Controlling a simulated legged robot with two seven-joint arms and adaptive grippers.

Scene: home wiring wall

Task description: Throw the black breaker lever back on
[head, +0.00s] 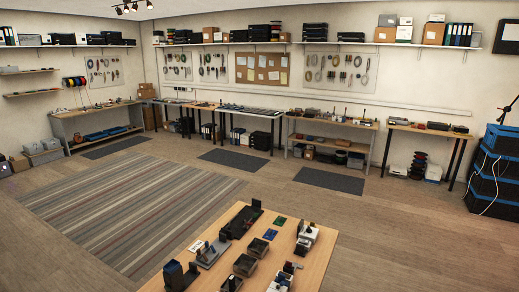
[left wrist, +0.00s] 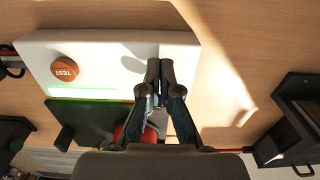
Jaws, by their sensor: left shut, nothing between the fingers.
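In the left wrist view a white breaker housing (left wrist: 105,52) carries an orange TEST button (left wrist: 64,68) and a bright green strip (left wrist: 85,100). Beside the strip is a black part (left wrist: 92,118), which looks like the lever; its exact tilt is unclear. My left gripper (left wrist: 155,72) is shut and empty, with its fingertips over the white housing to the right of the button. A red part (left wrist: 130,132) shows partly behind the fingers. In the head view, a white device with black parts (head: 305,236) on the near table may be this breaker. My right gripper is in neither view.
The near wooden table (head: 205,277) holds several dark devices and small boards. In the left wrist view a black open box (left wrist: 300,110) lies at the right, with bare wood between it and the housing. Workbenches and shelves line the far walls.

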